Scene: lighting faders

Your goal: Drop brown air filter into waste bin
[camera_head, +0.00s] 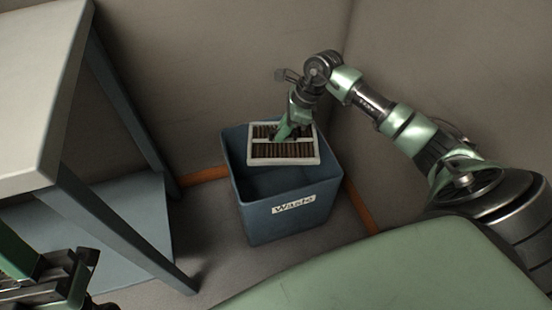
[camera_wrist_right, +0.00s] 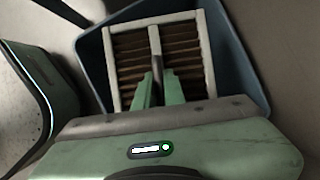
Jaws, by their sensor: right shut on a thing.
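The brown air filter (camera_head: 284,151) has brown pleats and a white frame with a middle bar. It is held above the opening of the blue waste bin (camera_head: 290,219), which bears a "Waste" label. My right gripper (camera_head: 282,135) is shut on the filter's middle bar. In the right wrist view, the filter (camera_wrist_right: 188,71) lies ahead of the green fingers (camera_wrist_right: 157,88), with the bin's rim (camera_wrist_right: 240,50) around it. My left gripper (camera_head: 78,270) is at the lower left, away from the bin; its fingertips are not clear enough to judge.
A table (camera_head: 40,95) with a lower shelf stands left of the bin, its front leg close by. Walls rise behind and to the right of the bin. Bare floor shows between the table and the bin.

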